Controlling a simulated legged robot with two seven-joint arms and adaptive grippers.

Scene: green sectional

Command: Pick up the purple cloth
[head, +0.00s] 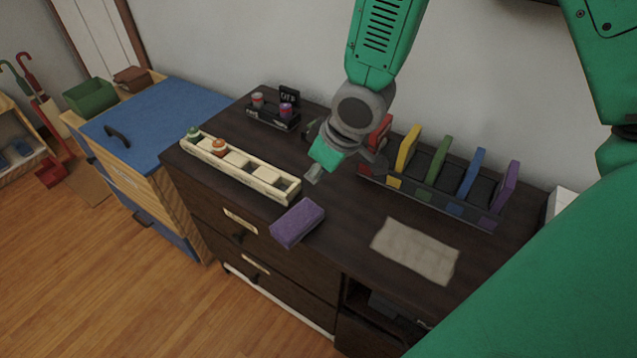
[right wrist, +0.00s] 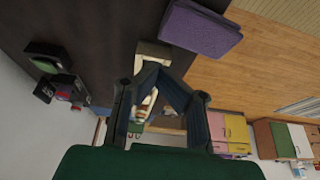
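The purple cloth (head: 297,222) is a folded, thick block lying at the front edge of the dark dresser top (head: 345,222). In the right wrist view the purple cloth (right wrist: 200,28) is at the top, beyond the fingertips and to their right. My right gripper (head: 313,174) is above the dresser, behind the cloth and apart from it. In the right wrist view its fingers (right wrist: 158,70) come together at the tips with nothing held. My left gripper is not in view.
A cream tray (head: 270,182) with small items lies left of the cloth. A rack of coloured panels (head: 425,190) stands behind, and a beige cloth (head: 415,250) lies to the right. A black holder (head: 272,119) with cans is at the back left. A blue-topped cabinet (head: 165,120) stands left.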

